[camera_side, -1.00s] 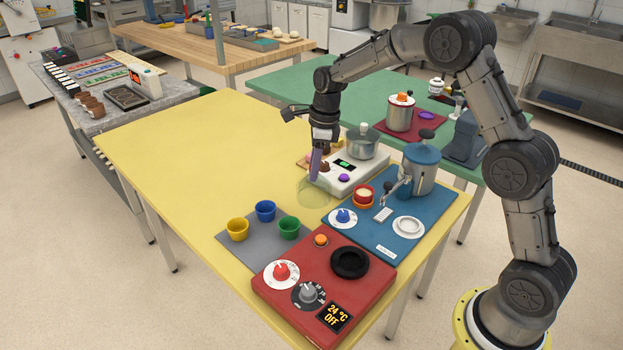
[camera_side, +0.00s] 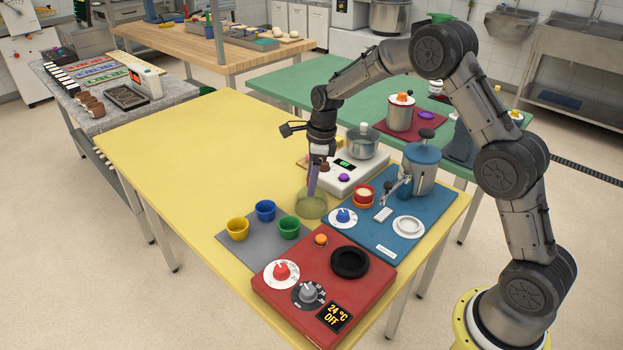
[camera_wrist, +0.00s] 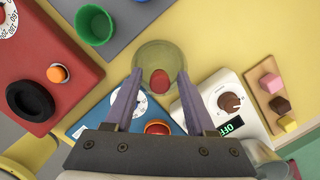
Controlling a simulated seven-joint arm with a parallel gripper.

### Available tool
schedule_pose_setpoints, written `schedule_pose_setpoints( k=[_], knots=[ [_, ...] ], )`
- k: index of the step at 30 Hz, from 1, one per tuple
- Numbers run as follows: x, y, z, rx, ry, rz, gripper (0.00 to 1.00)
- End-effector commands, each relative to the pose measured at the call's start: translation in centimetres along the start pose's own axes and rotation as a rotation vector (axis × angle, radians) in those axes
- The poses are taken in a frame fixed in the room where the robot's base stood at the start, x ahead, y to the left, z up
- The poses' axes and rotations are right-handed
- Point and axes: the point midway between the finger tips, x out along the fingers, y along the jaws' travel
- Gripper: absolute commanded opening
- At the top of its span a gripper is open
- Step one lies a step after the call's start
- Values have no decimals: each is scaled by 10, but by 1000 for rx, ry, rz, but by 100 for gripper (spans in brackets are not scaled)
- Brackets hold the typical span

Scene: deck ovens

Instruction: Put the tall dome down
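The tall dome (camera_side: 311,208) is a clear, greenish, see-through cover over the yellow table, left of the blue board. In the wrist view the dome (camera_wrist: 160,52) looks round, with a red rounded piece at its middle. I cannot tell whether that piece is its knob or lies beneath. My gripper (camera_wrist: 160,74) points down from above, its two purple fingers apart at the dome's opposite sides and seemingly clasping it. In the side view my gripper (camera_side: 312,192) overlaps the dome's upper part. I cannot tell whether its rim touches the table.
The blue board (camera_side: 365,245), the white scale (camera_side: 347,183) and the green cup (camera_side: 289,227) on a grey mat (camera_side: 262,252) stand close around the dome. The red hotplate unit (camera_side: 325,285) is nearer the front. The yellow table (camera_side: 190,150) is clear to the left.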

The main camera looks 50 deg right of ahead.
Motion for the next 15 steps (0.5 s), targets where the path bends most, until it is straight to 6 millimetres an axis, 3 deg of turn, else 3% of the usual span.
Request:
schedule_pose_setpoints(
  k=[9,15],
  knots=[
    [-3,0,0,0,0,-1,59],
    [-29,-1,1,0,-2,-4,59]
  ],
)
